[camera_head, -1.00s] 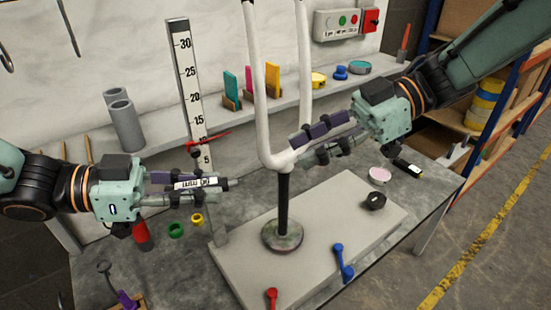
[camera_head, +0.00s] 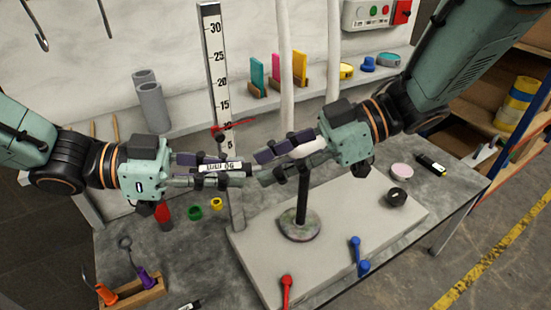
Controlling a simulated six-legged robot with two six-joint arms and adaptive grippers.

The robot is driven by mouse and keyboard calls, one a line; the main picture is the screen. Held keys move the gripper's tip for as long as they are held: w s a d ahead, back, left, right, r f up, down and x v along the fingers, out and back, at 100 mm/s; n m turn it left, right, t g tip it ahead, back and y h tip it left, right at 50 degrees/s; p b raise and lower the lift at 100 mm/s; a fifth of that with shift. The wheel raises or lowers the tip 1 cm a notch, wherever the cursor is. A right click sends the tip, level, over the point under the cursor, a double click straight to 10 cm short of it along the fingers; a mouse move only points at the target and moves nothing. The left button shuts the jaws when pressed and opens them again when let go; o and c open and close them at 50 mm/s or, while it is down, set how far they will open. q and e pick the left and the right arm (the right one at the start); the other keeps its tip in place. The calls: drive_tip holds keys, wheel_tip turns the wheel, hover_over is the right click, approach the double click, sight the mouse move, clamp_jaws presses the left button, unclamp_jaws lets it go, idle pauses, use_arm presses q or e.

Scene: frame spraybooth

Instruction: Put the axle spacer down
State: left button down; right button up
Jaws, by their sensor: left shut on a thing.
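The axle spacer (camera_head: 222,168) is a short white cylinder with a dark-lettered label and black ends. My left gripper (camera_head: 225,167) is shut on it and holds it level, above the bench, in front of the upright height scale. My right gripper (camera_head: 268,163) has its fingers apart, with their tips close to the spacer's right end. Whether they touch it I cannot tell. The white fork (camera_head: 335,60) stands on a black post (camera_head: 303,195) with a round base. Its crown is partly hidden by my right gripper.
A light grey board (camera_head: 340,235) on the bench carries the post, a black ring (camera_head: 397,197), and red and blue levers. The height scale (camera_head: 215,70) stands at the board's left corner. Green (camera_head: 194,212) and yellow rings lie left of it. A wooden tool holder (camera_head: 135,293) is at front left.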

use_arm(q)
drive_tip(key=shift+s+a, duration=0.1)
drive_tip(key=shift+a, duration=0.05)
use_arm(e)
drive_tip(key=shift+a, duration=0.15)
drive_tip(key=c, duration=0.4)
clamp_jaws()
use_arm(q)
drive_tip(key=c, duration=1.5)
unclamp_jaws()
drive_tip(key=o, duration=0.3)
drive_tip(key=shift+o, duration=0.2)
drive_tip(key=shift+r, duration=0.1)
